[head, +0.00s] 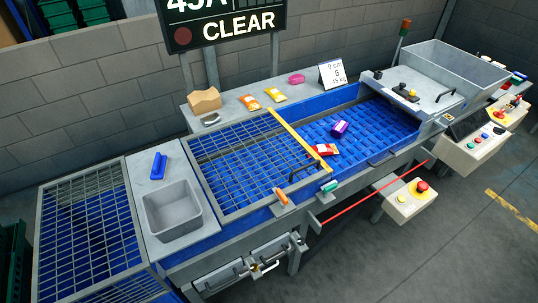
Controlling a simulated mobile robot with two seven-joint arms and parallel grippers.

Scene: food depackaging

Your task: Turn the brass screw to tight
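A small brass-coloured piece (255,267) shows at the low grey doors (230,272) on the front of the conveyor machine. It is too small to tell whether it is the brass screw, or how far it is turned. Neither of my grippers is in view.
The blue conveyor (375,122) has a mesh guard (235,163) over its left part; a purple packet (340,128) and a red packet (326,150) lie on its open part. A grey basin (172,210) stands left. A red bar (375,192) juts along the front. Floor at front right is clear.

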